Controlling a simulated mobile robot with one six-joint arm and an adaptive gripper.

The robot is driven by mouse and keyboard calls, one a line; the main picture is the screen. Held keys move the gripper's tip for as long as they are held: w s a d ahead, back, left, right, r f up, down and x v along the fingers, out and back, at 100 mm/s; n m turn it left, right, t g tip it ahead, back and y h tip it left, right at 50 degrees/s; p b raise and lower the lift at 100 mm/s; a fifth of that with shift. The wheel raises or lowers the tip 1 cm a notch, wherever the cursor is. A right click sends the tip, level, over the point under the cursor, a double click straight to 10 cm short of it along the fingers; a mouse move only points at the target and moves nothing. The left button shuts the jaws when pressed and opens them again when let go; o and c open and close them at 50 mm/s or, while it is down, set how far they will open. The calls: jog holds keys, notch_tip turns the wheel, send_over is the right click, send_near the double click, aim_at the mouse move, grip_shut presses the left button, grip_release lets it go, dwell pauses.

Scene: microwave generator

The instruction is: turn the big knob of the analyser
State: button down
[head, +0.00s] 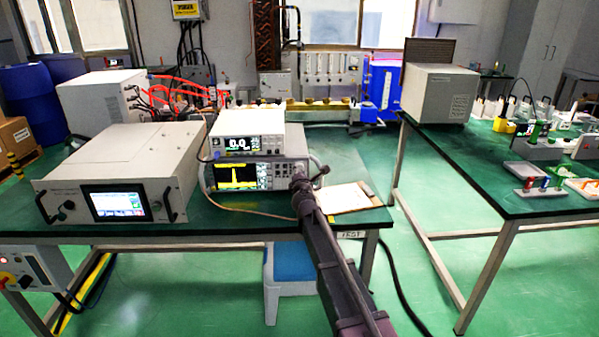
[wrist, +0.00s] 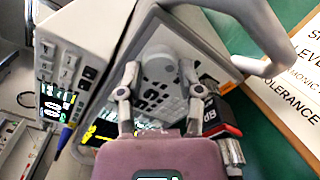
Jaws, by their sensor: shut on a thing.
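The analyser (head: 237,177) stands on the left green-topped table under a white meter (head: 240,143). Its screen shows a yellow trace. In the wrist view its face is tilted, with a big round grey knob (wrist: 157,62) and several small buttons beside it. My gripper (wrist: 160,72) has one finger on either side of the knob and is shut on it. In the head view my gripper (head: 298,174) is at the right part of the analyser's front and hides the knob.
A grey handle (wrist: 262,62) curves out beside the knob, near my right finger. A paper sheet (head: 345,197) lies on the table to the right. A wide rack unit (head: 120,175) stands at the left. The right table (head: 480,195) is across a gap.

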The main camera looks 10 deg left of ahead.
jog(key=shift+w, duration=0.1)
dwell(0.4)
jog(key=shift+c, duration=1.3)
grip_release()
jog(key=v, duration=1.2)
